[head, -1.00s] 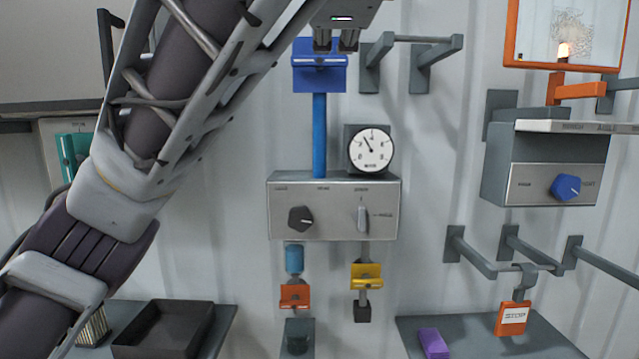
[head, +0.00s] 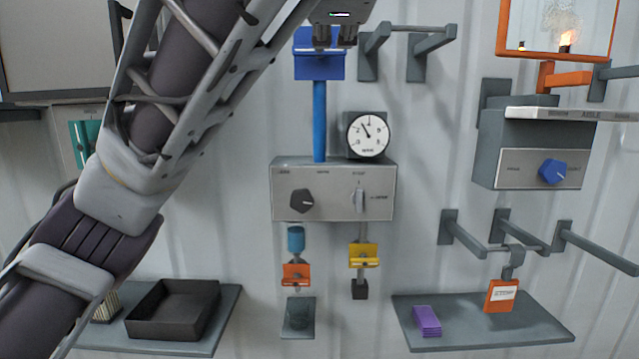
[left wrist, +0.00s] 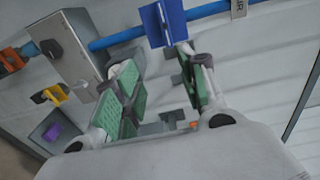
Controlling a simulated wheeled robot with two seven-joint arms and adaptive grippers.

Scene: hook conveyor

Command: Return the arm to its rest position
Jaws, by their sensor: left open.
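My left arm comes in from the left and reaches up across the head view. My left gripper (head: 334,38) is at the top edge, partly cut off, just in front of or above a blue bracket (head: 318,67) on a blue pipe (head: 320,120). In the left wrist view, my left gripper (left wrist: 160,88) has its two green-padded fingers apart, with nothing held between them. The blue bracket (left wrist: 165,22) shows beyond the fingertips there; I cannot tell whether they touch it. My right gripper is not in view.
A grey control box (head: 333,205) with a gauge (head: 367,135) is on the wall below. A black tray (head: 172,310) sits on a shelf at lower left. Wall hooks (head: 520,235), an orange STOP tag (head: 501,296) and a purple block (head: 426,321) are at right.

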